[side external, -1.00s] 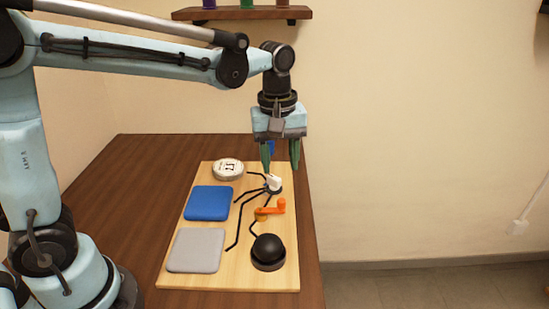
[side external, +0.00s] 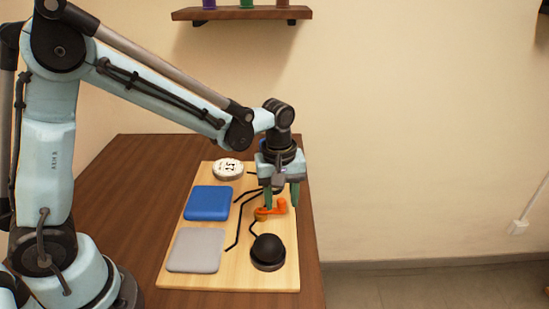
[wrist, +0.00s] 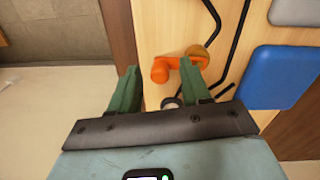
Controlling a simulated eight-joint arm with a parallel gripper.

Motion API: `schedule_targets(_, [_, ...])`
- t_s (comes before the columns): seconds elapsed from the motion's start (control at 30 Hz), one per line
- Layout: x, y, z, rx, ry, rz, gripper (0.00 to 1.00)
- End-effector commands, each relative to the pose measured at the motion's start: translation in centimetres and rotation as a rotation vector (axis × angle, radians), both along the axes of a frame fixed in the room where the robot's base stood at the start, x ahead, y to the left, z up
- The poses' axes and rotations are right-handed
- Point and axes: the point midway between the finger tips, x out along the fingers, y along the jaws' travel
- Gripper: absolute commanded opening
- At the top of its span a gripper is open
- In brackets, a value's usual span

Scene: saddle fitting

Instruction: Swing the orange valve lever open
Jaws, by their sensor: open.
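The orange valve lever (side external: 270,212) sits on the light wooden board, its upright knob (side external: 282,204) at the right end. In the wrist view the knob (wrist: 160,72) appears between my fingertips, and the lever's round hub (wrist: 198,55) lies beyond the right finger. My gripper (side external: 281,208) points down over the lever with its two green fingers apart, one on each side of the knob in the picture. It is open in the wrist view too (wrist: 159,66). I cannot tell whether a finger touches the lever.
A black dome (side external: 267,248) stands close in front of the lever. A blue pad (side external: 208,203), a grey pad (side external: 197,250) and a round white dial (side external: 228,169) lie on the board (side external: 232,278). Black strips run across it. The table (side external: 112,200) is clear left of the board.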

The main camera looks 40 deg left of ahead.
Motion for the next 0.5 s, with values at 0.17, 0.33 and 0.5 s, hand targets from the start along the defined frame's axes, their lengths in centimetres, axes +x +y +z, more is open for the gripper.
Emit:
schedule_targets(0.17, [0.01, 0.01, 0.02, 0.000, 0.000, 0.000, 0.37])
schedule_targets(0.33, [0.01, 0.00, 0.03, 0.000, 0.000, 0.000, 0.10])
schedule_targets(0.5, [0.02, 0.00, 0.04, 0.000, 0.000, 0.000, 0.00])
